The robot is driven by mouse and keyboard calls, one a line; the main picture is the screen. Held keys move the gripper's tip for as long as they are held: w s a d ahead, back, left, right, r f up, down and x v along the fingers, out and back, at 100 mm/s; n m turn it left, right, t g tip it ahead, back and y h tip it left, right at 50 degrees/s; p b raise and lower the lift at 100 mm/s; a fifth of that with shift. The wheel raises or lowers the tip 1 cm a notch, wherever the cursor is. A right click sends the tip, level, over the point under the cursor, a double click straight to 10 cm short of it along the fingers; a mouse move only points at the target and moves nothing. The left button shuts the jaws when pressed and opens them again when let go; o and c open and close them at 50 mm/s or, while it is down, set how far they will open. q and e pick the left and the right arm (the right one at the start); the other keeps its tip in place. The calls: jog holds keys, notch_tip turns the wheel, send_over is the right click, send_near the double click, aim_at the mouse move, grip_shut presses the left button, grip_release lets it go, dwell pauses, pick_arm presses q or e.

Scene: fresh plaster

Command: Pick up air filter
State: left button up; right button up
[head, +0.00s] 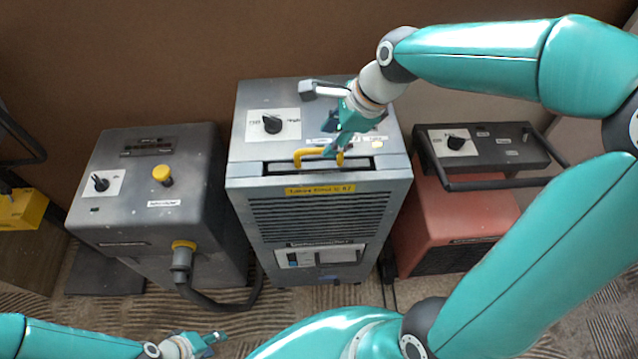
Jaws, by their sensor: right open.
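The air filter (318,164) appears to sit in the dark slot along the top front edge of the middle grey machine (318,215). Only its yellow handle (298,155) stands out clearly; the rest is hidden inside the slot. My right gripper (334,146) reaches down from the upper right and is open at the right part of the handle, covering some of it. I cannot tell whether the fingers touch the handle. My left gripper (214,340) is low in the view, in front of the machines and away from the filter; its jaw opening is unclear.
A dark grey machine (145,205) with a yellow knob and a hose (220,305) stands to the left. A red machine (455,220) with a black bar handle stands close on the right. A dial (271,123) sits on the middle machine's top. A brown wall is behind.

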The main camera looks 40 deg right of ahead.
aim_at(322, 149)
jog(key=shift+x, duration=3)
jog(key=shift+s+d+f, duration=0.1)
jog(key=shift+s+d, duration=0.05)
grip_shut()
